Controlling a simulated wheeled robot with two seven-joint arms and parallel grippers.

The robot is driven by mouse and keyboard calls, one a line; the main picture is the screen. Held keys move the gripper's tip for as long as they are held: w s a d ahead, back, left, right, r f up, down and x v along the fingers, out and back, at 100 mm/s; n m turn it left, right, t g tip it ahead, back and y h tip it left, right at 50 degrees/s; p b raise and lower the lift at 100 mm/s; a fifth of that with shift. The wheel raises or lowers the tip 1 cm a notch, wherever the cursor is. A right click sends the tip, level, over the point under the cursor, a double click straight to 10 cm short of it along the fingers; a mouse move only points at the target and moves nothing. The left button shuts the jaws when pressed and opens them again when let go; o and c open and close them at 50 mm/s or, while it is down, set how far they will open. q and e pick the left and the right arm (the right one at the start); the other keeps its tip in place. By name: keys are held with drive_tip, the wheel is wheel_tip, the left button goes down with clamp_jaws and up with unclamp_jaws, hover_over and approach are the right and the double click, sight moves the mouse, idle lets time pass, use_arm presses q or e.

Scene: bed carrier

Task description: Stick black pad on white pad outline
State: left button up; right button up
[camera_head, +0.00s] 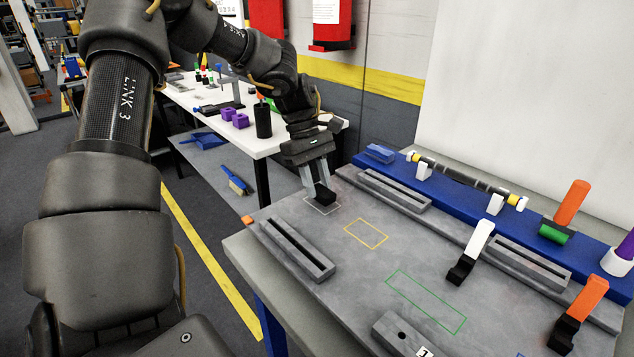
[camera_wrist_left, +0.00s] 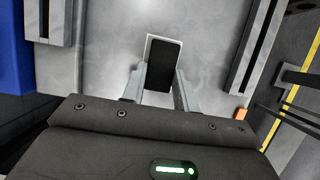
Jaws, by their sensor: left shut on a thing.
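My left gripper (camera_head: 319,187) reaches down from the upper left over the far left part of the grey work board. It is shut on a small black pad (camera_head: 325,194), which also shows between the two fingers in the left wrist view (camera_wrist_left: 163,66). The white pad outline (camera_head: 322,208) is on the board right at the pad, and its white edge shows around the pad's top and left side in the left wrist view (camera_wrist_left: 150,45). I cannot tell whether the pad touches the board. My right gripper is not in view.
A yellow outline (camera_head: 366,233) and a green outline (camera_head: 427,301) lie on the grey board (camera_head: 345,270). Slotted grey rails (camera_head: 296,249) stand along its edges. A white-handled clamp (camera_head: 472,252) and an orange-handled clamp (camera_head: 578,313) stand on the right. A blue strip carries tools behind.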

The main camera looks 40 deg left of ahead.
use_arm(q)
drive_tip(key=shift+f, duration=0.2)
idle(0.4)
drive_tip(key=shift+f+b, duration=0.4)
drive_tip(key=shift+b, duration=0.15)
drive_tip(key=shift+f, duration=0.1)
idle(0.6)
drive_tip(key=o, duration=0.9)
drive_tip(key=p+v, duration=0.1)
drive_tip(key=v, duration=1)
